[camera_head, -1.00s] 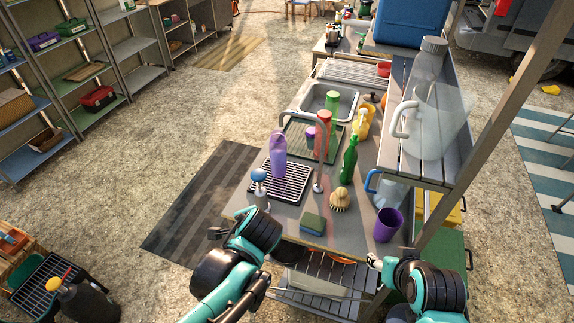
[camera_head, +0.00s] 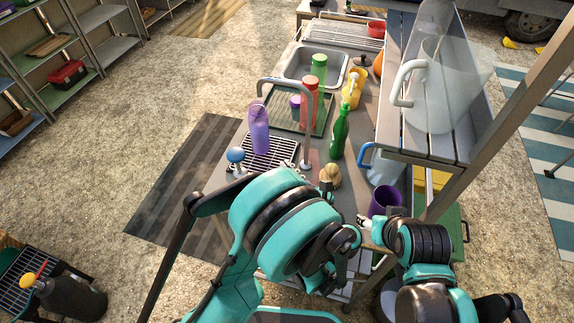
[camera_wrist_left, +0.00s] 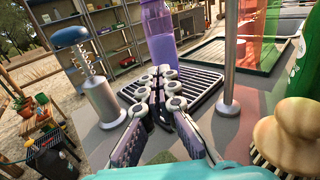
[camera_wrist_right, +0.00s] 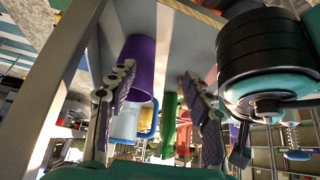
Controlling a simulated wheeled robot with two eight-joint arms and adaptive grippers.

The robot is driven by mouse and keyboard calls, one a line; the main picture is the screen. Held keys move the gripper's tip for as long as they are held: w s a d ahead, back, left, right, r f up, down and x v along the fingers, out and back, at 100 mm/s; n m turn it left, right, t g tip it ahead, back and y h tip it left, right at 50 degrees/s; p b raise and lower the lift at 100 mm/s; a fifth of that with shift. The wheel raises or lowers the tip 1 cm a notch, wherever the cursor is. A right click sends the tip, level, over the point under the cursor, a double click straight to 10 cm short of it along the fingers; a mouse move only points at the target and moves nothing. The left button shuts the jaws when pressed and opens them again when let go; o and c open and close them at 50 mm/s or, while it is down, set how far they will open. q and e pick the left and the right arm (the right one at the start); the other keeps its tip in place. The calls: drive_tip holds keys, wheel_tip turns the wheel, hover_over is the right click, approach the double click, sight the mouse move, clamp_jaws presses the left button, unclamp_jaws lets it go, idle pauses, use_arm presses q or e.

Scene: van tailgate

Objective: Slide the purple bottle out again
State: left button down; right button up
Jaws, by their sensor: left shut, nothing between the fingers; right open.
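The purple bottle (camera_head: 259,132) stands upright on the black drying rack (camera_head: 285,150), left of the grey faucet (camera_head: 306,135). The faucet's arch reaches over toward its top. In the left wrist view the bottle (camera_wrist_left: 158,30) is straight ahead, its top cut off. My left gripper (camera_wrist_left: 156,84) is shut and empty, with a gap to the bottle. My right gripper (camera_head: 365,221) is open and empty beside the purple cup, which also shows in the right wrist view (camera_wrist_right: 141,62).
A blue-topped dispenser (camera_head: 236,158) is left of the rack. The wooden brush (camera_head: 331,176), green bottle (camera_head: 340,130) and purple cup (camera_head: 384,200) stand to the right. Red and green bottles stand behind on the draining mat (camera_head: 290,108). A clear jug (camera_head: 440,95) sits on the raised shelf.

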sight(263, 138)
use_arm(q)
drive_tip(key=b+x, duration=0.2)
drive_tip(key=x, duration=0.8)
drive_tip(key=shift+f, duration=0.15)
use_arm(e)
wheel_tip(263, 138, down, 3)
drive_tip(key=shift+r, duration=0.15)
use_arm(q)
drive_tip(key=shift+w+a+b, duration=0.35)
drive_tip(key=shift+w+b, duration=0.05)
drive_tip(key=shift+w, duration=0.1)
